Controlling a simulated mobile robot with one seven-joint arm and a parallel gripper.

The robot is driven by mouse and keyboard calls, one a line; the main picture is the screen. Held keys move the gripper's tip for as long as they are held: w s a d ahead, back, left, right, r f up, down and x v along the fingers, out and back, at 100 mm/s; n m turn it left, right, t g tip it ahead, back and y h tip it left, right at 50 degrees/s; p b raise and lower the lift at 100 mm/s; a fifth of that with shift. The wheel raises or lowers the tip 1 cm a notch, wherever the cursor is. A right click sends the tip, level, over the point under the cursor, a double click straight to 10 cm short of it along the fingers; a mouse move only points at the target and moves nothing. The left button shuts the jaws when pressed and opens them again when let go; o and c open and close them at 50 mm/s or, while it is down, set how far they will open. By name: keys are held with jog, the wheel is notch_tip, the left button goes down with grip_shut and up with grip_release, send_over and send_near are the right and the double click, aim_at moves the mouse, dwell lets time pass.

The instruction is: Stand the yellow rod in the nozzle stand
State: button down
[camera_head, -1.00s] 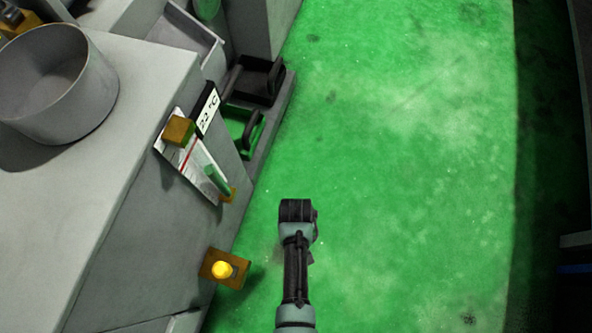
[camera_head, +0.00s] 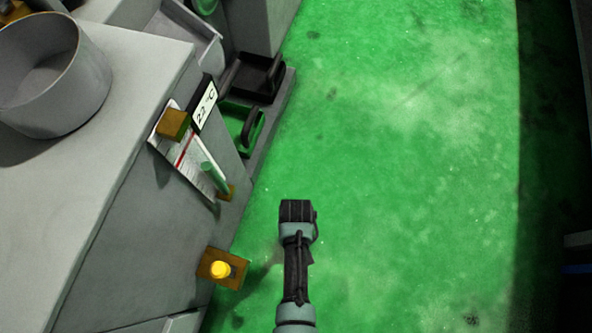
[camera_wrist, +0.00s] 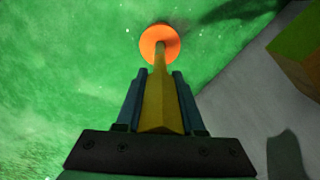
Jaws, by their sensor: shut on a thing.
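In the wrist view, my gripper (camera_wrist: 163,76) is shut on the yellow rod (camera_wrist: 159,108), which lies lengthwise between the two blue fingers. An orange disc (camera_wrist: 168,36) shows at the rod's far end, over the green floor. In the head view my arm points up the picture, its dark end to the right of the grey machine; the fingers and the held rod are hidden there. I cannot tell for sure which piece is the nozzle stand.
The grey machine (camera_head: 120,235) fills the left, with a round tub (camera_head: 52,105) on top. A green rod (camera_head: 213,178) and a brown block (camera_head: 172,124) are on its side. Dark trays (camera_head: 255,78) stand farther up. Green floor (camera_head: 410,170) is clear to the right.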

jog(key=shift+c, duration=2.2)
grip_release()
notch_tip(320, 180, up, 13)
jog(key=p, duration=0.8)
